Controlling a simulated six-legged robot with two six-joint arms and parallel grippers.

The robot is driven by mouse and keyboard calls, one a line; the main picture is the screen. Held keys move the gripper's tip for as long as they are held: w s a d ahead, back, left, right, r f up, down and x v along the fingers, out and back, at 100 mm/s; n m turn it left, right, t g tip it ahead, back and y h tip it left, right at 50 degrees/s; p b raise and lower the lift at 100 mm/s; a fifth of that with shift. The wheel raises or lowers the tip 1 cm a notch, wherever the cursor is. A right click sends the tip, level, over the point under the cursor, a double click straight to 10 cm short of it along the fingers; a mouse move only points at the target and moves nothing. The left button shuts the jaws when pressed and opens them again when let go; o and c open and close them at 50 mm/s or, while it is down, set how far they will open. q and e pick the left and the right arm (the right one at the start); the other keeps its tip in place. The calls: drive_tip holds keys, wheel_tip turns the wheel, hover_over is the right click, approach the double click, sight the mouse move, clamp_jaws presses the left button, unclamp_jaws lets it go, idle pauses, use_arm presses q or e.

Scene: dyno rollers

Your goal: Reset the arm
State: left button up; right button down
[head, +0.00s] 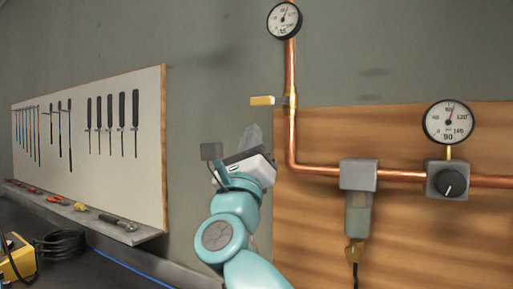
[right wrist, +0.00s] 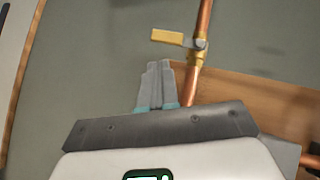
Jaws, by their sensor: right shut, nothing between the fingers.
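My right arm rises from the bottom middle of the head view, with teal links and a white wrist. Its gripper (head: 252,135) points up and away, in front of the grey wall and just left of the copper pipe. In the right wrist view the two grey fingers of the right gripper (right wrist: 157,80) lie together, shut and empty. They sit below the yellow valve handle (right wrist: 167,37) and apart from it. The handle also shows in the head view (head: 262,100), pointing left from its brass fitting. My left gripper is not in view.
The copper pipe (head: 291,70) runs down, then right across a wooden panel (head: 420,240). It carries two round gauges (head: 284,20) (head: 449,121), a black knob (head: 453,184) and a grey block (head: 358,174). A tool board (head: 150,120) hangs left above a ledge with tools.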

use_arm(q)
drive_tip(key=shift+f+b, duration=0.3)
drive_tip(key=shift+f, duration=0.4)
use_arm(e)
drive_tip(key=shift+v, duration=0.8)
